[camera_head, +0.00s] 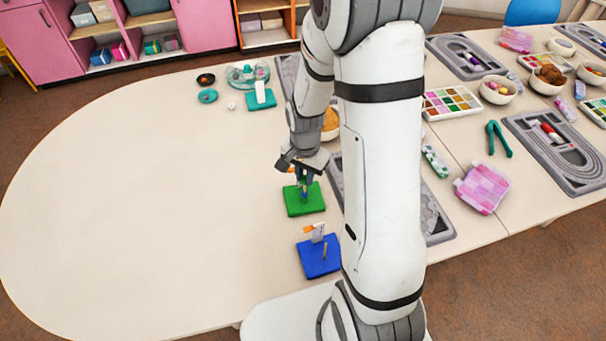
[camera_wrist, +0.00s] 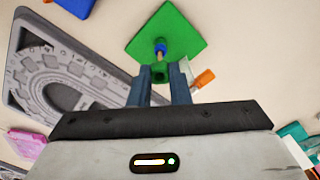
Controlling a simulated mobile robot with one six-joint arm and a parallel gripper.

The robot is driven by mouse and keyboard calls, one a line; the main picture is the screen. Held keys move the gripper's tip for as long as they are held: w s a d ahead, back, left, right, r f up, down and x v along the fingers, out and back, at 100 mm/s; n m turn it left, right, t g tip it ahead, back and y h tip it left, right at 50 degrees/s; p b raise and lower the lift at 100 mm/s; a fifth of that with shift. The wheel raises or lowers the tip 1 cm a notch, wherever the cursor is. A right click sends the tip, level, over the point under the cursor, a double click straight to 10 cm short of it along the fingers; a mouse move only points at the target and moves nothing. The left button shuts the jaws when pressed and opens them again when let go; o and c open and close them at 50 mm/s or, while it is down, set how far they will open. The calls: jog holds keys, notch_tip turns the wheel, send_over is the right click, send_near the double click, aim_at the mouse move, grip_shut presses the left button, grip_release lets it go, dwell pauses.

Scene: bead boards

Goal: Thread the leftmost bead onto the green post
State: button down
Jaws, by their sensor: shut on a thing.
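The green board (camera_head: 304,208) lies on the table below my gripper (camera_head: 303,178); it also shows in the wrist view (camera_wrist: 182,22). Its thin bronze post (camera_wrist: 160,56) stands up from it, with a blue bead (camera_wrist: 160,46) around its lower part. In the head view the fingers mostly hide the post and held bead.
A blue board (camera_head: 318,262) with a post and an upright card stands nearer. A teal board (camera_head: 262,102) with a white card stands farther back, beside small dishes and a small white bead (camera_head: 231,106). Grey bead trays and bowls fill the right. The table's left is clear.

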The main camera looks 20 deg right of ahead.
jog(key=shift+f, duration=0.15)
jog(key=shift+f+b, duration=0.8)
jog(key=c, duration=1.3)
grip_release()
jog(key=shift+r, duration=0.1)
notch_tip(320, 180, up, 8)
jog(key=shift+f, duration=0.2)
